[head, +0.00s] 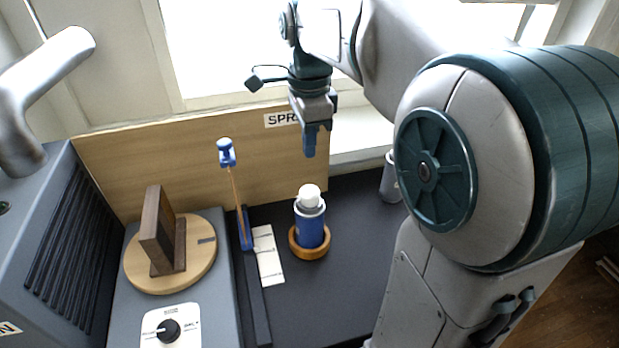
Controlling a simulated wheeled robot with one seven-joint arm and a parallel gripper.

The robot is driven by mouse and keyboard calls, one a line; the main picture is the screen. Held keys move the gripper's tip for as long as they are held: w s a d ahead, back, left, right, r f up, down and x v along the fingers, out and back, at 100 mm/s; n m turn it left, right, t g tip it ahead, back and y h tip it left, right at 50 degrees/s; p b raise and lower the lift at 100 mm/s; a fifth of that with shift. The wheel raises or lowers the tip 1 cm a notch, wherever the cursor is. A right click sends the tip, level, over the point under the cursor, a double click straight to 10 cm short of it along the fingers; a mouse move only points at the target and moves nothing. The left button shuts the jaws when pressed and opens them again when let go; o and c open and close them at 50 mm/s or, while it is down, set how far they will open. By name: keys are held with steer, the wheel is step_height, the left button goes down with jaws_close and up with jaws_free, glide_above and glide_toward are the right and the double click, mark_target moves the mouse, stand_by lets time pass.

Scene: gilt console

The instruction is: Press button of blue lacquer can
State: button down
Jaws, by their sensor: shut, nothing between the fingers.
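The blue lacquer can (311,229) stands upright in a round wooden ring (327,250) on the dark bench top. Its top is a white cap or button (309,193); I cannot make out finer detail of it. My gripper (309,154) points down with its blue fingers together and nothing between them. In the picture it is just above the white top, with a visible gap. I cannot tell exactly how far it is from the can in depth.
A blue-ended upright stand (227,152) is left of the can, beside white cards (267,256). A round wooden turntable (207,254) with a dark wooden bracket (159,232) is farther left. A grey can (390,178) stands right. A wooden board (198,160) backs the bench.

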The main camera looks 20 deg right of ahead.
mark_target(310, 192)
step_height(310, 192, down, 9)
steer(key=shift+f, duration=0.1)
stand_by(0.4)
steer(key=shift+f+b, duration=0.45)
steer(key=shift+f, duration=0.45)
steer(key=shift+s+f, duration=0.2)
steer(key=shift+s, duration=0.1)
step_height(310, 192, up, 16)
steer(key=p, duration=0.3)
steer(key=shift+w+f, duration=0.25)
steer(key=shift+b, duration=0.75)
